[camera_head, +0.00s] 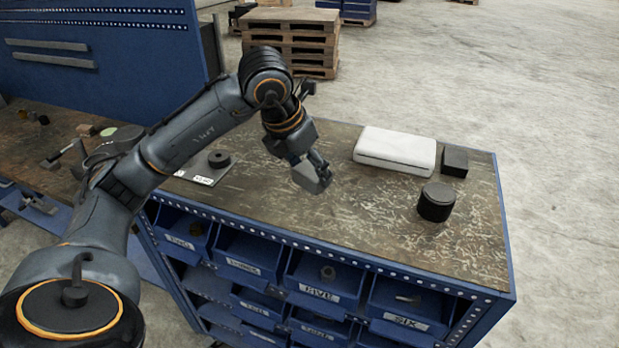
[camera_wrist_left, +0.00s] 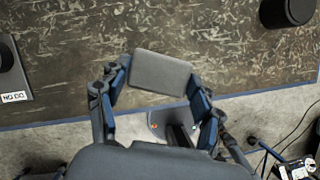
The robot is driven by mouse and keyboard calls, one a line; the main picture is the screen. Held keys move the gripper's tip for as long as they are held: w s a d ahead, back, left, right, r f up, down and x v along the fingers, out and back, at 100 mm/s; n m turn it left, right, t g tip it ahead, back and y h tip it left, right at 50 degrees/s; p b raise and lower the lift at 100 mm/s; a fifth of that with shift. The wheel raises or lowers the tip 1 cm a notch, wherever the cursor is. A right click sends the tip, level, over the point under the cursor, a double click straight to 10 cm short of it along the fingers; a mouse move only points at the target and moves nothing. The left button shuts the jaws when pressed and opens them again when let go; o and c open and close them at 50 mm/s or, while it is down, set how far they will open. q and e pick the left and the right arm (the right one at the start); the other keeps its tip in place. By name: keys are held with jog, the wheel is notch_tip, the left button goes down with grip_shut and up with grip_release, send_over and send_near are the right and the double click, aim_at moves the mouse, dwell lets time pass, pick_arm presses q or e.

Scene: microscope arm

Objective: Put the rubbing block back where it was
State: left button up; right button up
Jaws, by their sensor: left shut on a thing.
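The rubbing block looks like a small grey rectangular block (camera_head: 311,178). It also shows in the left wrist view (camera_wrist_left: 160,72), between the fingers. My left gripper (camera_head: 315,165) is shut on it; the blue-padded fingers (camera_wrist_left: 158,95) hold it at its two sides. The block is over the worn dark tabletop (camera_head: 375,230), near the front edge above the blue bins. It seems raised off the surface, but I cannot tell how high. My right gripper is in neither view.
A plate with a black knob (camera_head: 219,159) and a label lies left of the gripper. A white case (camera_head: 394,151), a black box (camera_head: 454,161) and a black cylinder (camera_head: 436,202) stand to the right. The tabletop between gripper and cylinder is clear. Blue labelled bins (camera_head: 326,278) line the front.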

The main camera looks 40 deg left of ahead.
aim_at(308, 166)
pick_arm(q)
jog(key=shift+w+a+f, duration=0.25)
jog(key=shift+w+f, duration=0.25)
jog(key=shift+f, duration=0.1)
jog(key=shift+w+a+f, duration=0.25)
jog(key=shift+w+f, duration=0.25)
jog(key=shift+f, duration=0.1)
jog(key=f+p, duration=0.1)
jog(key=f, duration=0.1)
jog(key=f+p, duration=0.1)
jog(key=shift+w+a+f+p, duration=0.2)
jog(key=shift+w+f+p, duration=0.1)
jog(key=shift+p, duration=0.05)
jog(key=shift+f, duration=0.2)
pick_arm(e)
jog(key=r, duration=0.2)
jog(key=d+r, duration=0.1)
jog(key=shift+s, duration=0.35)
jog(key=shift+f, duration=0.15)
pick_arm(q)
jog(key=shift+f+b, duration=0.25)
jog(key=shift+b, duration=0.05)
jog(key=o, duration=1.1)
jog(key=shift+r, duration=0.1)
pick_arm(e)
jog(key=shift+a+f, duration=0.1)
